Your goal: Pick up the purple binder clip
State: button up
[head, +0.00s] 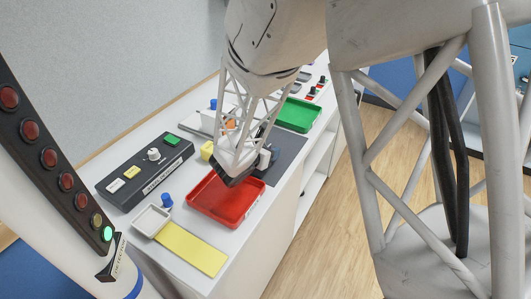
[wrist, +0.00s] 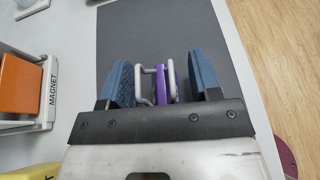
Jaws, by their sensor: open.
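The purple binder clip (wrist: 161,84) stands on the dark grey mat (wrist: 160,30) in the wrist view, with light metal handles on both sides. My gripper (wrist: 164,82) is open, with one blue finger to the left of the clip and one to the right. The clip lies between the fingers, and a gap shows on each side. In the head view my gripper (head: 262,160) is low over the mat, and the clip cannot be made out clearly there.
A red tray (head: 228,199) is at the mat's near side and a green tray (head: 297,114) at its far side. An orange block (wrist: 20,83) sits by a holder labelled MAGNET (wrist: 52,92). A black button box (head: 146,172) and yellow plate (head: 190,250) are nearer.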

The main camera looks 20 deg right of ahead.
aim_at(267, 144)
jog(key=shift+c, duration=0.3)
jog(key=c, duration=0.9)
jog(key=shift+c, duration=0.2)
jog(key=shift+r, duration=0.1)
jog(key=shift+r, duration=0.6)
jog(key=shift+s+r, duration=0.2)
jog(key=shift+r, duration=0.35)
jog(key=shift+s+r, duration=0.15)
jog(key=shift+r, duration=0.4)
jog(key=s+r, duration=0.1)
jog(key=s, duration=1.4)
jog(key=shift+s+r, duration=0.15)
jog(key=shift+r, duration=0.05)
jog(key=shift+a, duration=0.1)
